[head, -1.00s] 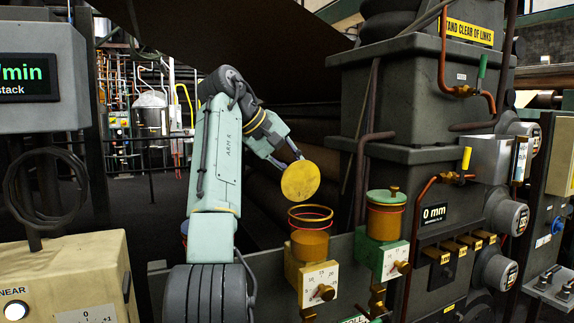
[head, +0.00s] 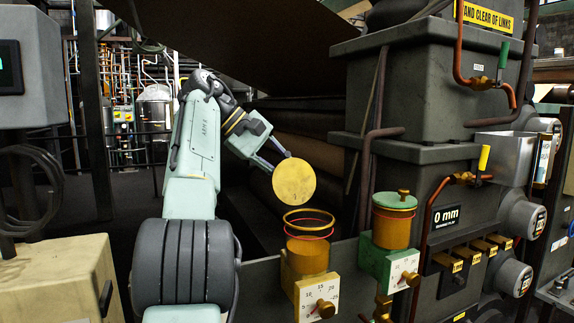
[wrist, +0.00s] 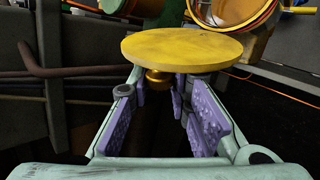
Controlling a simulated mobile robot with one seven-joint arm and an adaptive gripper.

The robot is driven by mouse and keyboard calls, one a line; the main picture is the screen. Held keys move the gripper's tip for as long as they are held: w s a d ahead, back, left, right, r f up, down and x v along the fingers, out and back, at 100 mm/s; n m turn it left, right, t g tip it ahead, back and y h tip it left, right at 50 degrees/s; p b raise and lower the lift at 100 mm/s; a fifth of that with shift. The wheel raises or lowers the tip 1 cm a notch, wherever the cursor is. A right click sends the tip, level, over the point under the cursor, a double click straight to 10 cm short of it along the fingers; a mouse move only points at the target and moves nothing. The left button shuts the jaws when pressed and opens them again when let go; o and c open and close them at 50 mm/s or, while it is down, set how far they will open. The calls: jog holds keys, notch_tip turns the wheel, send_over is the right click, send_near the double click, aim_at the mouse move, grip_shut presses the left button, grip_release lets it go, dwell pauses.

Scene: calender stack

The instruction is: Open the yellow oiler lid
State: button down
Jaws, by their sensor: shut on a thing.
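The yellow lid (head: 294,181), a round flat disc, is off the yellow oiler (head: 308,254) and tilted up on edge in the head view, above and slightly left of the oiler's open rim. My gripper (wrist: 172,100) is shut on the lid's small brass knob. In the wrist view the lid (wrist: 185,46) lies across the fingertips, and the oiler's open rim (wrist: 238,14) shows behind it at the top. The oiler is an amber cup with a red ring, above a white dial.
A green-lidded oiler (head: 392,222) stands closed just right of the yellow one. Copper pipes and a grey machine housing (head: 440,100) fill the right side. A beige box (head: 60,275) stands at the lower left.

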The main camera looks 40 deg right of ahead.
jog(key=shift+f, duration=0.1)
dwell(0.4)
jog(key=c, duration=1.5)
grip_release()
